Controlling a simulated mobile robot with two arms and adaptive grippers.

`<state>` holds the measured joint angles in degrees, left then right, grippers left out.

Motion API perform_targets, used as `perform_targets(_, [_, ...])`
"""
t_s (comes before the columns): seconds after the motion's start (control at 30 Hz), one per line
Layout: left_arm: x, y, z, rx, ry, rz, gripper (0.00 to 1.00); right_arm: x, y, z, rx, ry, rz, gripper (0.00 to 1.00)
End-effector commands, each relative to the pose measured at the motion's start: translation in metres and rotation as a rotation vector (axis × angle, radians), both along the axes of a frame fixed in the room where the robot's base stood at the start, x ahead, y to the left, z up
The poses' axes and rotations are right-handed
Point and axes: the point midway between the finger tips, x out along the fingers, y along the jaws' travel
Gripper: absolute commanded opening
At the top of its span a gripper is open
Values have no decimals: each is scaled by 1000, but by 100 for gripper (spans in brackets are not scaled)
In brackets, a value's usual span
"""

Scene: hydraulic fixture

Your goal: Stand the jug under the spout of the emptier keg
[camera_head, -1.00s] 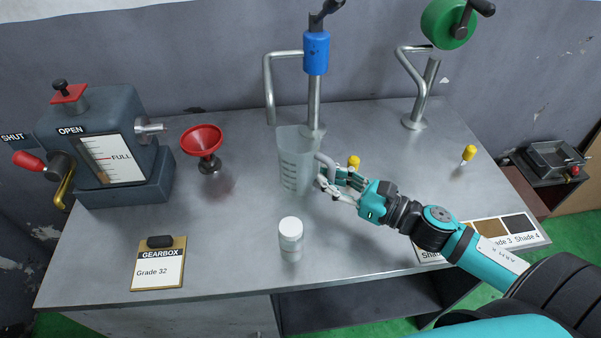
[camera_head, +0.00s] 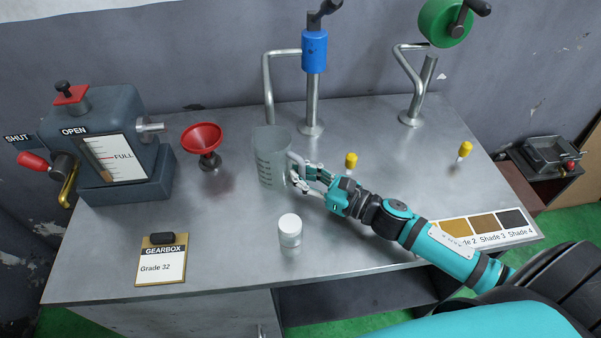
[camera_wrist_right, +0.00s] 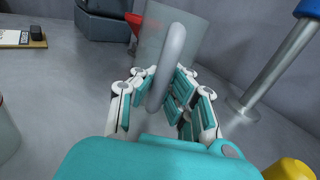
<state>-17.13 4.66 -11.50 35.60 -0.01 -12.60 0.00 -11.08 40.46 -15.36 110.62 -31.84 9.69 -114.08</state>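The jug (camera_head: 271,168) is a clear, upright beaker with measuring marks and a grey handle. My right gripper (camera_head: 296,178) is shut on its handle from the right. In the right wrist view the handle (camera_wrist_right: 174,60) lies between the two fingers (camera_wrist_right: 165,98). I cannot tell whether the jug's base touches the bench. A bent pipe spout (camera_head: 267,90) on the blue-bodied stand (camera_head: 314,52) comes down just behind the jug in the picture. Another bent pipe spout (camera_head: 409,72) belongs to the green-drum stand (camera_head: 445,22). No keg level is readable. My left gripper is out of view.
A red funnel (camera_head: 201,138) and a grey gearbox unit (camera_head: 108,145) stand left of the jug. A white-capped bottle (camera_head: 290,230) stands in front. Yellow-topped pegs (camera_head: 351,160) and a shade card (camera_head: 485,228) are to the right.

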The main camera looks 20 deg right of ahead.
Motion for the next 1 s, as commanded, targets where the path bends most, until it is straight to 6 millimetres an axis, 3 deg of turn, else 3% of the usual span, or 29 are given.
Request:
perform_targets(0.13, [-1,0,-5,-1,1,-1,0,0,0,-4,-1,-1,0,0])
perform_targets(0.37, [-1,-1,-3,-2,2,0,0,0,0,-2,0,0,0,29])
perform_targets(0.7, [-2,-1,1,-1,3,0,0,-1,-1,1,0,1,0,29])
perform_targets(1.0, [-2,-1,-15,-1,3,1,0,-41,-27,-4,0,5,-2,29])
